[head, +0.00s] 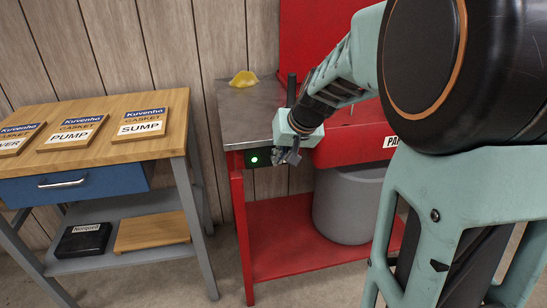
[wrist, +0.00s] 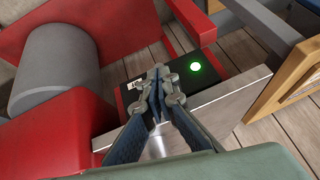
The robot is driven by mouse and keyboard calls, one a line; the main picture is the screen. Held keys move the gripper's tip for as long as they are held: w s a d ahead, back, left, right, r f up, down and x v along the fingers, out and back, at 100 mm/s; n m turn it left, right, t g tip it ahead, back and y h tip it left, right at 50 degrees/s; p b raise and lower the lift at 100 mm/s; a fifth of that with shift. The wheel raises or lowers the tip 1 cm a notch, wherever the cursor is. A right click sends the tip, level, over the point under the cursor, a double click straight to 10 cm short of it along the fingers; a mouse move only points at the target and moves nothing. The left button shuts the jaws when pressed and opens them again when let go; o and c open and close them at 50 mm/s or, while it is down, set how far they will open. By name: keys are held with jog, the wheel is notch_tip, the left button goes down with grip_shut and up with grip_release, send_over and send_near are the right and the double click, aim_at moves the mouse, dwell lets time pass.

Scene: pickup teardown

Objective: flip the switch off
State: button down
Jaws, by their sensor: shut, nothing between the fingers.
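A black switch box (head: 259,157) with a lit green light is fixed to the front of the red workbench, just below its metal top. In the wrist view the box (wrist: 180,72) shows its glowing green light (wrist: 195,66) to the right of my fingertips and a small white label to their left. My gripper (head: 290,156) is shut and empty, at the front edge of the bench close to the box. In the wrist view my gripper (wrist: 157,76) covers the middle of the box. The switch lever itself is hidden or too small to make out.
The red bench (head: 277,228) has a metal top (head: 242,98) with a yellow item (head: 243,78) on it. A wooden-topped table (head: 100,140) with several gasket packs stands at the left, with a gap between.

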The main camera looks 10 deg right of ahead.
jog(key=shift+s+f+b, duration=0.35)
jog(key=shift+f+b, duration=0.45)
jog(key=shift+b, duration=0.15)
jog(key=shift+w+r, duration=0.1)
jog(key=shift+w+r+p, duration=0.3)
jog(key=shift+w+p, duration=0.15)
jog(key=shift+w, duration=0.15)
jog(key=shift+s, duration=0.15)
